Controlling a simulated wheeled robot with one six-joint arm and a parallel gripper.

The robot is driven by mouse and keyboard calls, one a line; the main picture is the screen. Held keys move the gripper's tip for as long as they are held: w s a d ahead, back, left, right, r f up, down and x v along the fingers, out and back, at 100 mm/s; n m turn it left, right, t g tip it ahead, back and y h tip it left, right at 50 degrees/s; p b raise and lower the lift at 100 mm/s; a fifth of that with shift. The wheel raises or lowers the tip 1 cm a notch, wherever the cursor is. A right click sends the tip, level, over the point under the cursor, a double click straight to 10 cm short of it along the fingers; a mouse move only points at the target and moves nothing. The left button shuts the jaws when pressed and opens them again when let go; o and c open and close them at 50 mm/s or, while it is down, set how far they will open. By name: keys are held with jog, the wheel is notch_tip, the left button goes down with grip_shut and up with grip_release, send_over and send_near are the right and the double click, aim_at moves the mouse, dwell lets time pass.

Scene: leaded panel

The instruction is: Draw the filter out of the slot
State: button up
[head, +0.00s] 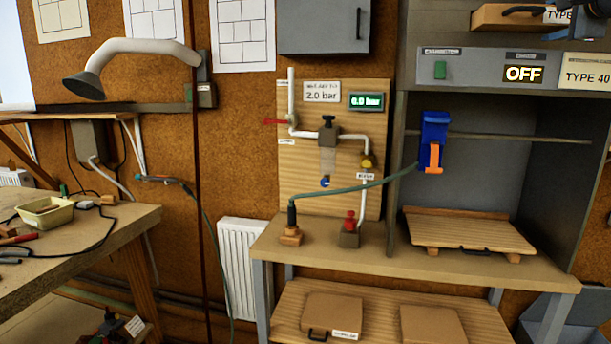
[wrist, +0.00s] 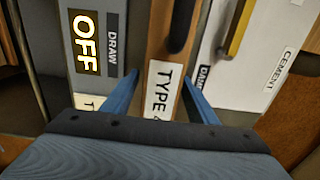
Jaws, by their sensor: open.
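My gripper (wrist: 160,78) is open, with one blue finger on each side of the labelled front; I cannot tell whether either finger touches. In the head view my dark gripper shows at the upper right edge and covers part of the label. The slot opening itself is hidden.
The hood panel (head: 470,70) has a green button and a display reading "OFF". A "TYPE 40" sign (head: 588,77) is at its right. A light case labelled "CEMENT" (wrist: 250,60), with a yellow handle, is close right of the filter. A blue and orange tool (head: 433,130) hangs below.

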grip_shut()
jog(key=shift+b+v, duration=1.6)
jog(key=shift+v, duration=2.55)
jog(key=shift+s+r, duration=0.1)
jog(key=shift+s, duration=0.15)
jog(key=shift+b+v, duration=0.75)
jog(key=shift+v, duration=1.25)
